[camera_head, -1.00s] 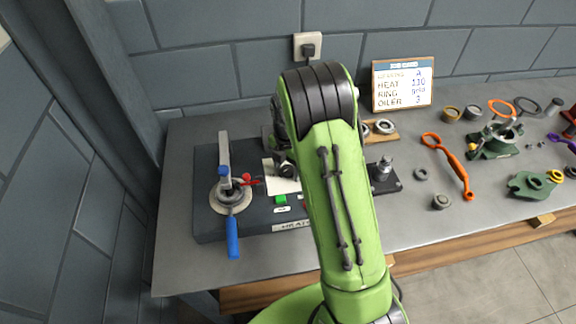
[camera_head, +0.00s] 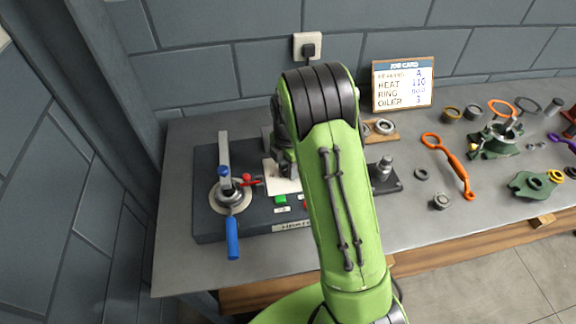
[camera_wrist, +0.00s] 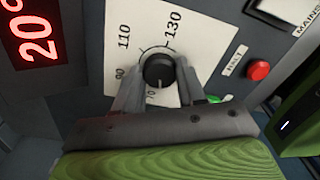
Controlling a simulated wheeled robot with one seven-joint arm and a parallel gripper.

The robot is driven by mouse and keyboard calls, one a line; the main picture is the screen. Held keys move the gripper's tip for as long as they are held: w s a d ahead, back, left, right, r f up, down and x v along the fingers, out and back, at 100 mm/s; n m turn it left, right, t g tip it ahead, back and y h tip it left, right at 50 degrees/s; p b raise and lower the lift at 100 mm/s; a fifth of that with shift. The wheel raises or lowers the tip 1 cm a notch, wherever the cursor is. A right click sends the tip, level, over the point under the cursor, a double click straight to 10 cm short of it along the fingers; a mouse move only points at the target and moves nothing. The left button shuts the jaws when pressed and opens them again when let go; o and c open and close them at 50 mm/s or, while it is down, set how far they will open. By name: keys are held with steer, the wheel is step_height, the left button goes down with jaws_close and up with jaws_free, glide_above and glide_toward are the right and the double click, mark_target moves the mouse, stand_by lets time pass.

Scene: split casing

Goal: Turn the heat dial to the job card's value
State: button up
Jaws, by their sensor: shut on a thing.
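The heat dial (camera_wrist: 158,71) is a dark round knob on a white scale plate (camera_wrist: 205,45) in the wrist view. The scale shows 110 at upper left, 130 at upper right, and lower numbers at left and below, partly hidden. The knob's pale mark points down, near the 70. My gripper (camera_wrist: 158,80) is shut on the dial, one finger on each side. In the head view my arm hides the dial, and only part of the plate (camera_head: 283,184) shows. The job card (camera_head: 403,84) stands at the wall and reads HEAT 110.
A red display (camera_wrist: 38,35) beside the dial reads about 20. A red button (camera_wrist: 258,70) is right of the plate. A clamp with a blue handle (camera_head: 232,237) stands on the heater's left side. Tools and rings lie on the bench at right.

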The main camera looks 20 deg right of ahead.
steer(key=m, duration=1.5)
steer(key=shift+r, duration=0.1)
steer(key=m, duration=0.6)
steer(key=shift+w+m, duration=0.1)
steer(key=shift+m, duration=0.3)
steer(key=m, duration=0.5)
steer(key=shift+d+b, duration=0.1)
steer(key=shift+b, duration=0.2)
steer(key=shift+m, duration=0.3)
steer(key=o, duration=1.1)
